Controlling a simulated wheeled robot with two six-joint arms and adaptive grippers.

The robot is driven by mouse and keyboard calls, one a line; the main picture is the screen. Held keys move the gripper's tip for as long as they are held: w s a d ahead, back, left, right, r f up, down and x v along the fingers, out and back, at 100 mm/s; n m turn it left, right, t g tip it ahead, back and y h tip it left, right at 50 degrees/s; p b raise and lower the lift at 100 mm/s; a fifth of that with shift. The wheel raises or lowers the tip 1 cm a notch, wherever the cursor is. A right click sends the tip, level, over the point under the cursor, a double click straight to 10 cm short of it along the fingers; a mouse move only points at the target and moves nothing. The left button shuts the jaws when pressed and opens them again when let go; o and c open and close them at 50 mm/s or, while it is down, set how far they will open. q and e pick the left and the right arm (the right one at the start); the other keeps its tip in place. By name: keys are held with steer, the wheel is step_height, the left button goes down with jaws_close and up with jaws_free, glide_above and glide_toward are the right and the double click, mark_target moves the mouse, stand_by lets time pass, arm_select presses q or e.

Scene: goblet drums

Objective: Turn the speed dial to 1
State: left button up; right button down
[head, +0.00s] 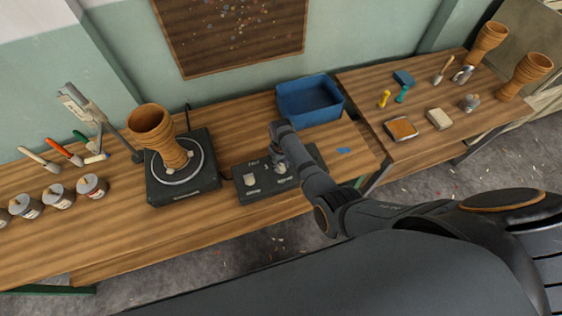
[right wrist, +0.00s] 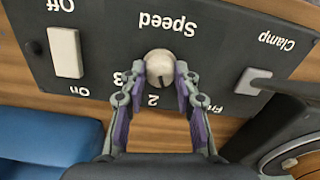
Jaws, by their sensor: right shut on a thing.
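The speed dial (right wrist: 160,65) is a small round pale knob on a dark control panel (right wrist: 210,55), below the upside-down word "Speed" in the right wrist view. The digits 2 and 3 show beside it; a 1 is not visible. My right gripper (right wrist: 160,80) is shut on the dial, one finger on each side. In the head view my right gripper (head: 280,163) reaches down onto the panel (head: 262,194) and hides part of it. My left gripper is not in view.
The panel also carries a white On/Off switch (right wrist: 65,53) and a Clamp control (right wrist: 253,81), close to my fingers. A turntable (head: 205,188) with a wooden goblet drum (head: 150,128) stands left of the panel. A blue bin (head: 310,100) stands behind it.

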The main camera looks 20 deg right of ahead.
mark_target(281, 166)
steer(key=n+p, duration=0.1)
steer(key=n, duration=0.2)
steer(key=shift+r+n, duration=0.15)
steer(key=shift+n, duration=0.15)
steer(key=shift+n+p, duration=0.8)
steer(key=shift+n, duration=0.9)
steer(key=c, duration=1)
jaws_free()
step_height(281, 166, up, 12)
steer(key=shift+f, duration=0.1)
